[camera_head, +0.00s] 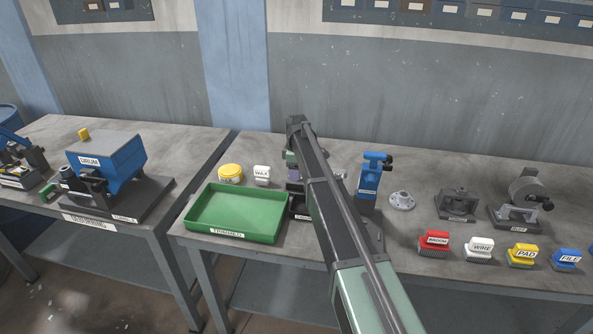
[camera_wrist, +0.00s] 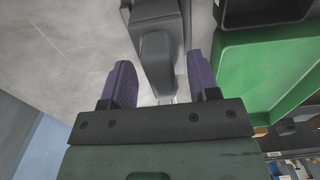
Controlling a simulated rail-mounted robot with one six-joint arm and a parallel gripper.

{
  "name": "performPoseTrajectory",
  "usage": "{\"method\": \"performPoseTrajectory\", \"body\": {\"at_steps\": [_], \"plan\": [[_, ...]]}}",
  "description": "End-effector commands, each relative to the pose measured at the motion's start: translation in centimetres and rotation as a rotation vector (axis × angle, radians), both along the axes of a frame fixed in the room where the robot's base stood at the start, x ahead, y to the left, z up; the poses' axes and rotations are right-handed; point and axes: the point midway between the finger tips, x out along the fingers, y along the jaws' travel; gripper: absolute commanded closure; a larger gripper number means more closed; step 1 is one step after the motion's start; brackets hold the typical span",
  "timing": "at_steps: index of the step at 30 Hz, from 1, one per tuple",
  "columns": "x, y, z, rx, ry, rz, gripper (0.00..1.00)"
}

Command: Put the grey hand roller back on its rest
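My gripper (camera_wrist: 160,62) shows in the wrist view with its two purple fingers spread apart. A dark grey piece (camera_wrist: 156,48) with a rounded end lies between the fingers, with a visible gap on each side. I cannot tell whether this is the grey hand roller, its rest or part of another fixture. In the head view my gripper (camera_head: 292,167) is over the bench just right of the green tray (camera_head: 237,233), mostly hidden by my arm. No hand roller or rest can be clearly made out there.
A yellow tin (camera_head: 230,173) and a white wax block (camera_head: 262,174) stand behind the tray. A blue press (camera_head: 371,178) stands right of my arm. A blue drum machine (camera_head: 108,160) is on the left table.

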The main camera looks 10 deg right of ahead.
Motion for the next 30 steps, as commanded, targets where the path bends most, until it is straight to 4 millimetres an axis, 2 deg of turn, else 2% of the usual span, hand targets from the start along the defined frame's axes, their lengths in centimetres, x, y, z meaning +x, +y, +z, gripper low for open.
{"method": "performPoseTrajectory", "body": {"at_steps": [8,11,21,25,30], "plan": [[0.0,0.0,0.4,0.0,0.0,0.0,0.45],[0.0,0.0,1.8,0.0,0.0,0.0,0.45],[0.0,0.0,9.9,0.0,0.0,0.0,0.45],[0.0,0.0,11.1,0.0,0.0,0.0,0.45],[0.0,0.0,10.8,0.0,0.0,-0.018,0.45]]}}
